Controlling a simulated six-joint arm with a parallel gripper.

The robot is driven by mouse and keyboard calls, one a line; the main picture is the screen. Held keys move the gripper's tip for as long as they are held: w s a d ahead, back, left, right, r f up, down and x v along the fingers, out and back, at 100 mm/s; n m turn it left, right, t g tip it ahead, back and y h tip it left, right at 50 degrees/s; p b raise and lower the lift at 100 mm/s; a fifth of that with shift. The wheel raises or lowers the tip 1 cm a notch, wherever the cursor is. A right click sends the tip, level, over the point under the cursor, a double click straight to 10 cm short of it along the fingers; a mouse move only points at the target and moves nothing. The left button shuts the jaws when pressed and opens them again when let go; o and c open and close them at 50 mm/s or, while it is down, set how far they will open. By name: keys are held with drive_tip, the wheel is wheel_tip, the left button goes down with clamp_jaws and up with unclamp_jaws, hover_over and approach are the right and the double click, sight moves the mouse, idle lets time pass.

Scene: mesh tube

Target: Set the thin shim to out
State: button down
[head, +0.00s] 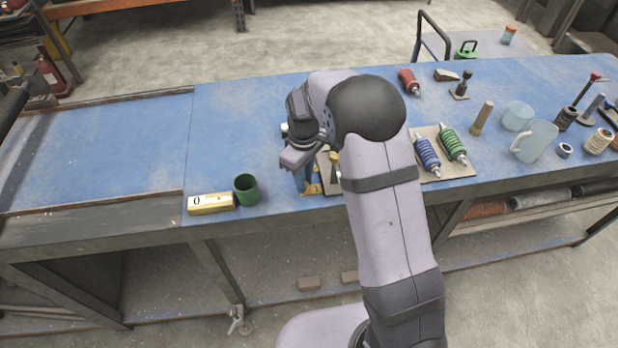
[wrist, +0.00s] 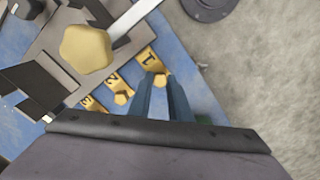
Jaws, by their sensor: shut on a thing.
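A row of yellow shim tabs marked 1, 2 and 3 shows in the wrist view, each with a brass hex knob. My gripper (wrist: 161,81) has its two blue-grey fingers on either side of the knob of the tab marked 1 (wrist: 149,58) and is shut on it. The tab marked 2 (wrist: 115,83) and the tab marked 3 (wrist: 88,102) lie to the left, apart from the fingers. I cannot tell which tab is the thin shim. In the head view my gripper (head: 306,180) points down at the bench's front edge, and my arm hides most of the fixture there.
A large yellow knob (wrist: 86,49) and a pale bar (wrist: 133,18) stand close by the tabs. On the bench (head: 240,110) are a yellow block marked 0 (head: 210,203), a green cup (head: 246,188), and blue (head: 427,154) and green (head: 453,144) coil units. Bench left is clear.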

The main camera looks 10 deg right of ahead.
drive_tip(key=a, duration=0.3)
drive_tip(key=shift+a, duration=0.4)
drive_tip(key=shift+d, duration=0.1)
drive_tip(key=c, duration=1.6)
unclamp_jaws()
drive_tip(key=shift+r+b, duration=1.2)
drive_tip(key=shift+r, duration=2.5)
